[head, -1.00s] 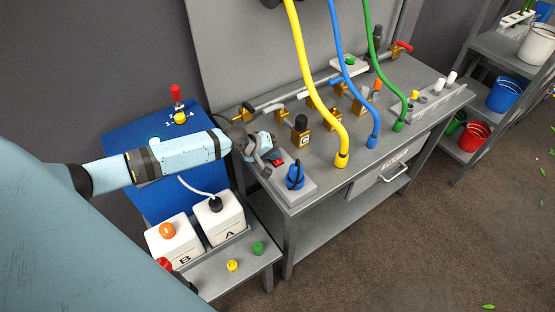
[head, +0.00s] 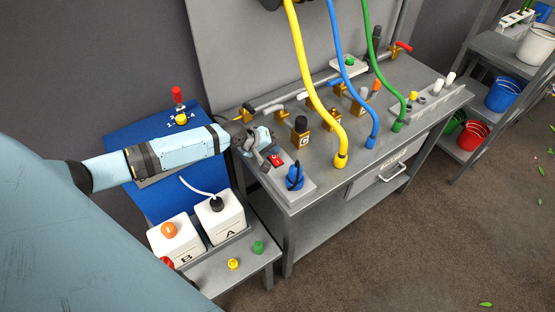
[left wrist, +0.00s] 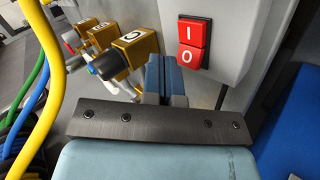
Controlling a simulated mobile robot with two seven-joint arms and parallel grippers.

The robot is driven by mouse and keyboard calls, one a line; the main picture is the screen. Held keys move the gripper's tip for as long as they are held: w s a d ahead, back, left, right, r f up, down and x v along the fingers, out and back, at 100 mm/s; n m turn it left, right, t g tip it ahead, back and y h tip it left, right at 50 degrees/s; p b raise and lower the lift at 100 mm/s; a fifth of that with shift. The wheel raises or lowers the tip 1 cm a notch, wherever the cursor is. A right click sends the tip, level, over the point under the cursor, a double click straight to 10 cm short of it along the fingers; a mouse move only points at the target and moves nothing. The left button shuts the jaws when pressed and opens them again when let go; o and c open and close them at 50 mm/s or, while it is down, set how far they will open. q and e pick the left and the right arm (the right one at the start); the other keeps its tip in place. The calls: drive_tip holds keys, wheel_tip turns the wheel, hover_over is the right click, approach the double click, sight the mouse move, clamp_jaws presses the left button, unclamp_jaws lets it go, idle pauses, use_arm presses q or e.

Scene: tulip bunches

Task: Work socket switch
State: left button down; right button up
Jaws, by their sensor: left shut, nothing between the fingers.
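The red socket switch (head: 276,160) sits on a grey block at the left end of the bench. In the left wrist view the switch (left wrist: 192,42) shows a white I on its upper half and a white O on its lower half. I cannot tell which half is pressed in. My left gripper (head: 268,150) is shut and empty right beside the switch. In the left wrist view its blue fingertips (left wrist: 165,72) are together, left of the O half, and appear apart from it. A blue plug (head: 295,177) stands on the same block. My right gripper is not in view.
Brass valves (head: 299,139) and yellow, blue and green hoses (head: 307,80) stand right of the switch. White containers A (head: 221,220) and B (head: 178,240) sit on a low shelf at left. The bench's front area is partly clear.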

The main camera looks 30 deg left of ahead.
use_arm(q)
drive_tip(key=r, duration=0.1)
drive_tip(key=a+r+p, duration=0.1)
drive_tip(key=r, duration=0.1)
drive_tip(key=r+p, duration=0.1)
drive_tip(key=shift+w+a+r, duration=0.2)
drive_tip(key=shift+w+a, duration=0.15)
idle(0.3)
